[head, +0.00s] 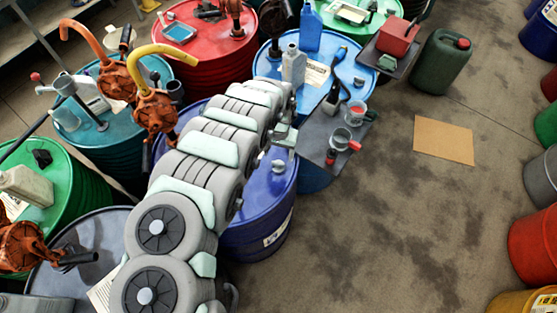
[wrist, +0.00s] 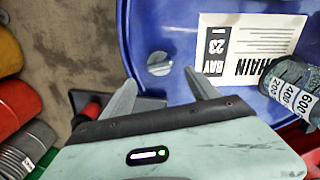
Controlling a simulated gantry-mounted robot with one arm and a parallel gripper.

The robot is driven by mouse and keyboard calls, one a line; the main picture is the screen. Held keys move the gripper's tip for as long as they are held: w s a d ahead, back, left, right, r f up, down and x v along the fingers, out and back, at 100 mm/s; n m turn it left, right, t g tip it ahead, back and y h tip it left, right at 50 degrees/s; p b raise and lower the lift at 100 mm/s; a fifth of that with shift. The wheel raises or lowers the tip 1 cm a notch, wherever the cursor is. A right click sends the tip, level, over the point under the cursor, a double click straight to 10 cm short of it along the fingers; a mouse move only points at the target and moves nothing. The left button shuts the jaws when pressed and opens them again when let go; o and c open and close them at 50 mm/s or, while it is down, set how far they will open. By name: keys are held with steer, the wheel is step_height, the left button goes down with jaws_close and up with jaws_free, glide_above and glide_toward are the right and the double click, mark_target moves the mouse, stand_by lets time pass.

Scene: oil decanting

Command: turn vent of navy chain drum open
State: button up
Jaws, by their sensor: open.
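The navy chain drum (head: 262,218) stands under my arm in the head view. Its blue lid (wrist: 165,25) fills the upper middle of the wrist view, with a white label (wrist: 248,50) reading CHAIN upside down. The vent (wrist: 160,64) is a small round grey cap with a diagonal ridge, beside the label; it also shows in the head view (head: 278,166). My gripper (wrist: 160,77) is open and empty. Its fingertips lie either side of the vent in the picture; I cannot tell the height gap. In the head view my gripper (head: 285,137) is over the lid's far right part.
A grey shelf (head: 325,142) with small cups and a red-handled item adjoins the drum at right. A light blue drum (head: 345,75) with bottles stands behind. A graduated dark container (wrist: 296,85) is close right of my gripper in the wrist view. Open floor (head: 400,220) lies right.

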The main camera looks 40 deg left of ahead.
mark_target(279, 163)
step_height(279, 163, down, 5)
steer(key=shift+w+r, duration=0.1)
steer(key=shift+r, duration=0.05)
steer(key=shift+f, duration=0.7)
steer(key=c, duration=1.4)
